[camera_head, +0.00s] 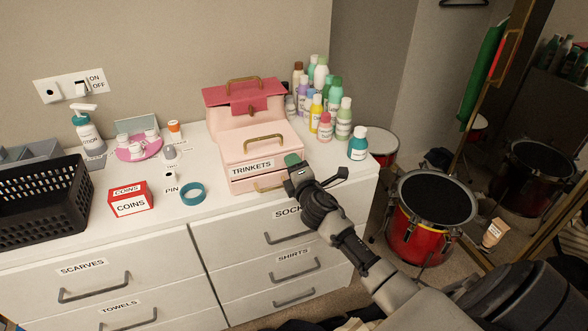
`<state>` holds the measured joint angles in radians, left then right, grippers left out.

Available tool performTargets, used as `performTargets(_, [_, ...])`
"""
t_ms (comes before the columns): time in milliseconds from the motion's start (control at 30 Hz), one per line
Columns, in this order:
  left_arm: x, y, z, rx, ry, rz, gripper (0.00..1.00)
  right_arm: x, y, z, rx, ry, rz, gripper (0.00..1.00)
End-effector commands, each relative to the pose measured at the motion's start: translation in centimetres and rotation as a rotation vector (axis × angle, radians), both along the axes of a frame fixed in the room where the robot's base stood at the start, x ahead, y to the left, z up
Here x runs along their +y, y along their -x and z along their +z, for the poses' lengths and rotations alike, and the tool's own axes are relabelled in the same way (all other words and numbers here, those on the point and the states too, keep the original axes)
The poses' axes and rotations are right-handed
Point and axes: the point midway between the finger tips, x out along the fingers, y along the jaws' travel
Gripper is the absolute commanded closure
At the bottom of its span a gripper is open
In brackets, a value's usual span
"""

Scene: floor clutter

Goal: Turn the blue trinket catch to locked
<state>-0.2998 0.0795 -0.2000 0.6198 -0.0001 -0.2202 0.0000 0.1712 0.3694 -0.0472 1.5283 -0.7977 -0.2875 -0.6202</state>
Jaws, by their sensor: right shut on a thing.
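The pink trinket box (250,149), labelled TRINKETS, stands on the white dresser top with a brass handle on its lid. The lid looks down on the box. My right gripper (296,170) reaches in from the lower right and is shut on the catch. The catch's exact angle is hard to tell behind the fingers. My left gripper is not in view.
Several bottles (322,117) crowd behind and right of the box, with a teal bottle (357,145) near the dresser's right end. A pink-red box (245,104) stands behind. A red COINS box (131,200) and teal ring (192,193) lie left. Drums (425,235) stand right.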

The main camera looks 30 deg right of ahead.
Motion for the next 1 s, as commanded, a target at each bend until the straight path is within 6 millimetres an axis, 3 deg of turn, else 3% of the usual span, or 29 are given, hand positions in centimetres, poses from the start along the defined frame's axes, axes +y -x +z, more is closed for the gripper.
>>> performTargets(400, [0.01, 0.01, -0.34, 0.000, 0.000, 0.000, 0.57, -0.07, 0.01, -0.09, -0.046, -0.189, -0.002, 0.81])
performTargets(967, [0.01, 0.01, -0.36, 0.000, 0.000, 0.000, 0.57, -0.06, -0.01, -0.10, -0.053, -0.219, -0.001, 0.81])
performTargets(1000, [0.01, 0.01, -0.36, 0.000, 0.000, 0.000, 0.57, -0.06, -0.01, -0.10, -0.053, -0.219, -0.001, 0.54])
